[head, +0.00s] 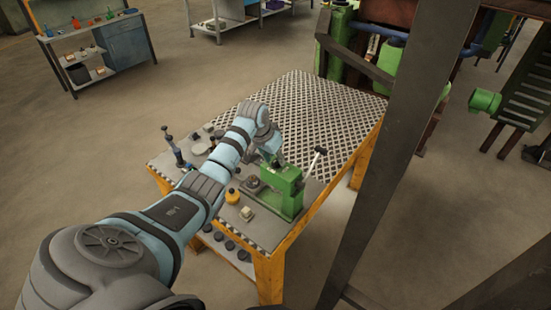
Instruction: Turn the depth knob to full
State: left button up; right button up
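A green bench machine (289,196) stands near the front right corner of the work table. My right gripper is out of view.
The table (325,110) has a dark perforated top and yellow legs. A dark frame beam (390,150) crosses the right side.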

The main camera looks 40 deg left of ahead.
pick_arm(q)
jog(key=shift+f, duration=0.25)
grip_shut()
